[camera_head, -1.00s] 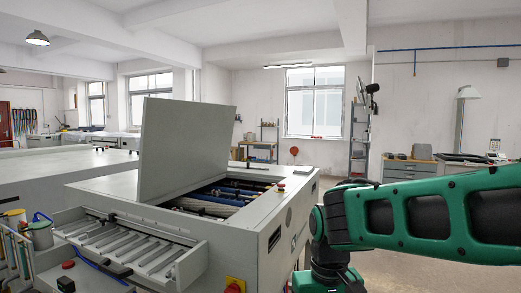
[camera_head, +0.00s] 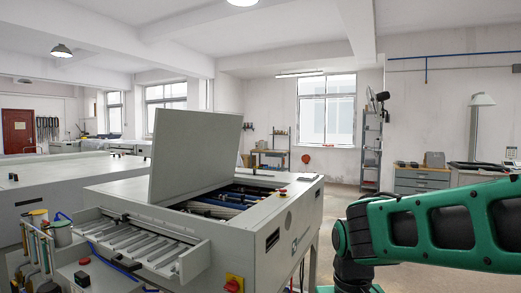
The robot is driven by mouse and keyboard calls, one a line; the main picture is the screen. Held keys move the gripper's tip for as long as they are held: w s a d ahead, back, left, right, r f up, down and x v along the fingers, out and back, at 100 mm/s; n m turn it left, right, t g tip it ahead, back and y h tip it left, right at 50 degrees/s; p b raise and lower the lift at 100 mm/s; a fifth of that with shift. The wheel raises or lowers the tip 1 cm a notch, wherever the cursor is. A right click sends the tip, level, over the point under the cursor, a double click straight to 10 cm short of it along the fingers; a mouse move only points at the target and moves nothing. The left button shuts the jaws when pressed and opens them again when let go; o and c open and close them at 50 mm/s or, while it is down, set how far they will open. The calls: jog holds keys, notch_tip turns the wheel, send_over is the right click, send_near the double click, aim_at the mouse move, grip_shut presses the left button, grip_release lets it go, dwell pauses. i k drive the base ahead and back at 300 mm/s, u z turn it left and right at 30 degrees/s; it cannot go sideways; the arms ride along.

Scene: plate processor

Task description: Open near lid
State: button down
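The plate processor (camera_head: 262,238) is a grey box-shaped machine in the middle of the view. One flat grey lid (camera_head: 195,155) stands raised on it, tilted slightly back from upright. To the right of this lid the machine is open, and blue and pale rollers (camera_head: 225,203) show inside. The top (camera_head: 118,190) left of the lid is flat and closed. I cannot tell which panel is the near lid. My green and black arm enters from the right, beside the machine. My gripper is out of view.
A slatted feed tray (camera_head: 135,245) juts from the machine's front left. A red-and-yellow switch (camera_head: 234,284) is on the front, and a red button (camera_head: 283,191) is on top. Jars and tools stand at the lower left. Open floor lies right of the machine.

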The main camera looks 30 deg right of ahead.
aim_at(191, 151)
jog(key=z, duration=0.25)
jog(key=i, duration=1.1)
jog(key=z, duration=0.2)
